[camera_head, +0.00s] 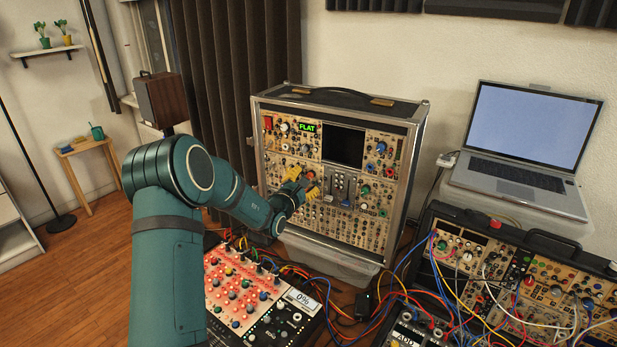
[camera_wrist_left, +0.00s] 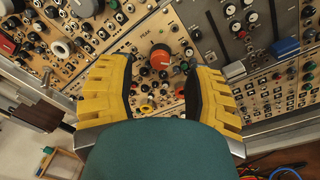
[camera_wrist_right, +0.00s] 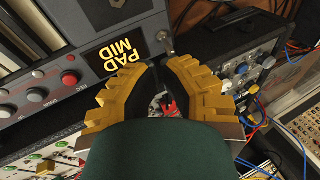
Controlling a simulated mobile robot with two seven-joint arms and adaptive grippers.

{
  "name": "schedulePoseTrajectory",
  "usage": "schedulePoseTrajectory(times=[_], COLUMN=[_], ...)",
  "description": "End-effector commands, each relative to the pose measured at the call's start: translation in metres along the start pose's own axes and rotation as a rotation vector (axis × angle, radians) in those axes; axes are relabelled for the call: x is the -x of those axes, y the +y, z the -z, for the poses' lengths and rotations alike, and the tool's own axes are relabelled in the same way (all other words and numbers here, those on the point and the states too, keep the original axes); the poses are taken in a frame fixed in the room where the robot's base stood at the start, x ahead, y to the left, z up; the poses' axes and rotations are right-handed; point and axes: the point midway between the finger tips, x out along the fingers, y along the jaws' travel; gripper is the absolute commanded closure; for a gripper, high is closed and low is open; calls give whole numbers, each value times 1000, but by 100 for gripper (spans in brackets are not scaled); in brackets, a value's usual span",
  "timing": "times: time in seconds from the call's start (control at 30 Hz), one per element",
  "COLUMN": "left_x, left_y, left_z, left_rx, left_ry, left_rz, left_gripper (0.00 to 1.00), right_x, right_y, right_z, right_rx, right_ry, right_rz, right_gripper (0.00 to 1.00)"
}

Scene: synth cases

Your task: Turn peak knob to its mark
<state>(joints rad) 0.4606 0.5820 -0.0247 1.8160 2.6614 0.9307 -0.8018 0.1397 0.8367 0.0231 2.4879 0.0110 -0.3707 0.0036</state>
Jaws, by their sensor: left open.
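In the head view the left gripper (camera_head: 303,182) is in front of the tall module case (camera_head: 416,130). A green FLAT display (camera_head: 307,127) is lit on the case. The knob's mark is too small to make out.
A red-lit mixer (camera_head: 235,290) lies below my left arm. Patch cables (camera_head: 405,293) run across the table to another module case (camera_head: 520,270) at the right. A laptop (camera_head: 525,150) stands behind it. A PAD MID display (camera_wrist_right: 117,52) shows in the right wrist view.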

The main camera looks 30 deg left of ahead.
Motion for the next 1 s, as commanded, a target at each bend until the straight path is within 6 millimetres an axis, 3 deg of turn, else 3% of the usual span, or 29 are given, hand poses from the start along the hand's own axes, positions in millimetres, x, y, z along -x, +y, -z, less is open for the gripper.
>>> schedulePoseTrajectory(times=[0.2, 0.6, 0.77, 1.0], left_x=[-22, -27, -27, -27], left_y=[0, 0, 0, 0], left_z=[0, 0, 0, 0], left_rx=[0, 0, 0, 0], left_ry=[-1, 0, 0, 1], left_rz=[0, 1, 1, 1], left_gripper=[48, 46, 100, 100], right_x=[2, 2, 2, 2], right_y=[-1, -1, -1, -1], right_z=[0, 0, 0, 0], right_rx=[0, 0, 0, 0], right_ry=[0, 0, 0, 0], right_rz=[1, 1, 0, 0], right_gripper=[100, 100, 100, 100])
